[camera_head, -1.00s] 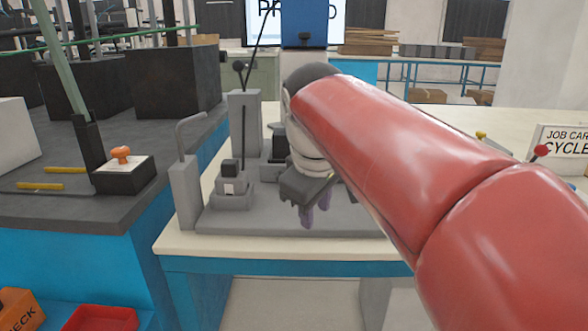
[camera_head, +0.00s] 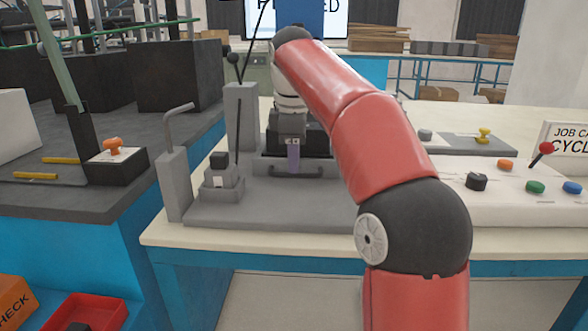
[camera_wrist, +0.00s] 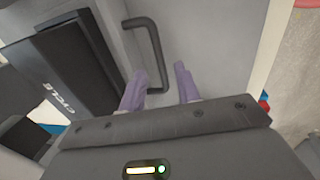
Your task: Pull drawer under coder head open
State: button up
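The drawer shows in the head view as a low grey front with a dark bar handle (camera_head: 312,174), under a black block (camera_head: 317,142) that seems to be the coder head. In the wrist view the dark U-shaped handle (camera_wrist: 152,38) stands on a grey surface, beside a black block marked "CYCLE" (camera_wrist: 75,62). My gripper (camera_head: 293,160) points down in front of the block, close to the handle. In the wrist view its two purple fingers (camera_wrist: 158,76) are apart, with the handle's near end between them in the picture. I cannot tell whether they touch it. The drawer looks shut.
A grey lever fixture (camera_head: 175,185) and small grey block (camera_head: 222,182) stand left of the drawer on a grey base plate (camera_head: 270,212). A panel with coloured buttons (camera_head: 520,200) is at right. The plate in front of the drawer is clear.

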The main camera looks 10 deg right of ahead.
jog(key=shift+w+f, duration=0.2)
jog(key=shift+f, duration=1.15)
grip_shut()
